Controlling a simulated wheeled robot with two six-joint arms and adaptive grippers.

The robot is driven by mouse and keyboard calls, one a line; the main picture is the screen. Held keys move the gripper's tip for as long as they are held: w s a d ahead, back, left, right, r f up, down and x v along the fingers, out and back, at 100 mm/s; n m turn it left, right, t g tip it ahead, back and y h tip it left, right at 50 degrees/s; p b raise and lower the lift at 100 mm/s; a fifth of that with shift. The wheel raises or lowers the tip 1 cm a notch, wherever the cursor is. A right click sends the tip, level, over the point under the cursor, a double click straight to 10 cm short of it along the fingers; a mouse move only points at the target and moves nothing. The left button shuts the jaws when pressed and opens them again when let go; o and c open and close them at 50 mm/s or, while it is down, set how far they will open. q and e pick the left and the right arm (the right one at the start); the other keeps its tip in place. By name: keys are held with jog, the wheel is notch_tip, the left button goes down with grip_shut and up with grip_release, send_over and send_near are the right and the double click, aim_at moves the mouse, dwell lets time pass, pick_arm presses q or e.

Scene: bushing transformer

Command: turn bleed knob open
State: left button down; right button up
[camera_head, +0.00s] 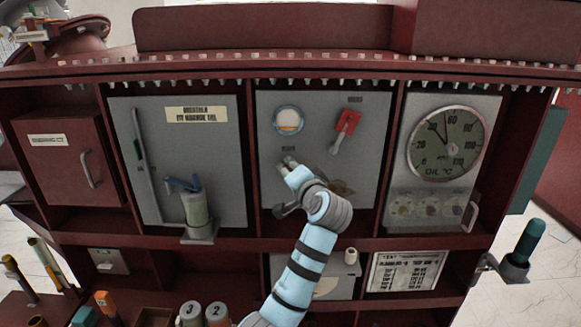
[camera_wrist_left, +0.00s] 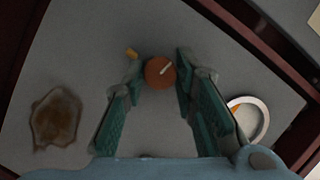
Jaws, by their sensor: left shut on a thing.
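The bleed knob (camera_wrist_left: 160,72) is a small round brown knob with a white pointer line, on a grey panel (camera_wrist_left: 60,60). In the wrist view the line slants toward the upper right. A small orange mark (camera_wrist_left: 132,53) is on the panel to the upper left of the knob. My left gripper (camera_wrist_left: 160,70) has its green-padded fingertips on both sides of the knob and is shut on it. In the head view the left gripper (camera_head: 287,164) reaches the middle panel (camera_head: 370,110) and hides most of the knob. My right gripper is not in view.
A round sight glass (camera_head: 289,121) and a red handle (camera_head: 345,130) are above the knob on the same panel. A brown stain (camera_head: 341,187) is to the lower right. An oil temperature dial (camera_head: 447,142) is on the right panel. A glass breather (camera_head: 195,207) stands at left.

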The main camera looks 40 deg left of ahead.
pick_arm(q)
jog(key=shift+r+n+h+p, duration=0.3)
jog(key=shift+n+p, duration=0.2)
jog(key=shift+n, duration=0.3)
jog(key=c, duration=1.5)
grip_release()
jog(key=shift+f, duration=0.1)
jog(key=shift+o, duration=1)
jog(key=shift+a+f, duration=0.1)
